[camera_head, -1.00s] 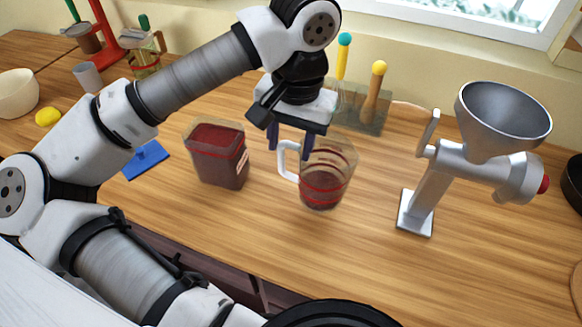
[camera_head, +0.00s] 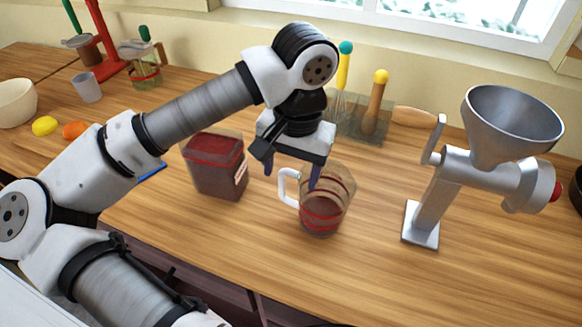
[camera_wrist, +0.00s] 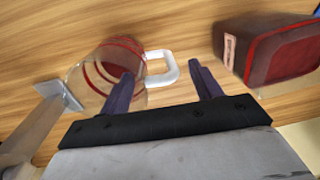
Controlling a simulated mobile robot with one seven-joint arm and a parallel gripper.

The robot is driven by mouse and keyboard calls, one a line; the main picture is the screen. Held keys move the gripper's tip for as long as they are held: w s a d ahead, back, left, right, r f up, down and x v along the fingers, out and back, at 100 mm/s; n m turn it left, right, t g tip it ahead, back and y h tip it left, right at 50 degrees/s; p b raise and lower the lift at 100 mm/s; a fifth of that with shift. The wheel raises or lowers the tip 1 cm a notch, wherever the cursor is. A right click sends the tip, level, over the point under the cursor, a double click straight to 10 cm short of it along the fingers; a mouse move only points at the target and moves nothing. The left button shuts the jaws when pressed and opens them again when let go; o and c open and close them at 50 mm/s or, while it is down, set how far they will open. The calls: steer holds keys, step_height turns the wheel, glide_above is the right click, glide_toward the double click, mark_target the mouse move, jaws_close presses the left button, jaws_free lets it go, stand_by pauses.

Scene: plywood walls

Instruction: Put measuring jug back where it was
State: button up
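The measuring jug (camera_head: 327,208) is clear with red bands, dark red contents and a white handle. It stands upright on the wooden counter, right of a dark red container. It also shows in the wrist view (camera_wrist: 98,75), its handle pointing toward the container. My gripper (camera_head: 292,174) is above the jug's handle side. In the wrist view my gripper (camera_wrist: 164,84) is open, its fingers apart on either side of the white handle, with visible gaps. The left finger overlaps the jug's body; whether it touches is unclear.
The dark red container (camera_head: 216,168) stands close left of the jug. A metal grinder (camera_head: 438,178) with a funnel stands to the right. A utensil holder (camera_head: 352,122) is behind. Counter in front of the jug is clear.

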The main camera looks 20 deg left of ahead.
step_height(320, 180, up, 12)
steer(key=d, duration=0.1)
steer(key=shift+r+b, duration=0.15)
steer(key=shift+b, duration=0.15)
stand_by(0.3)
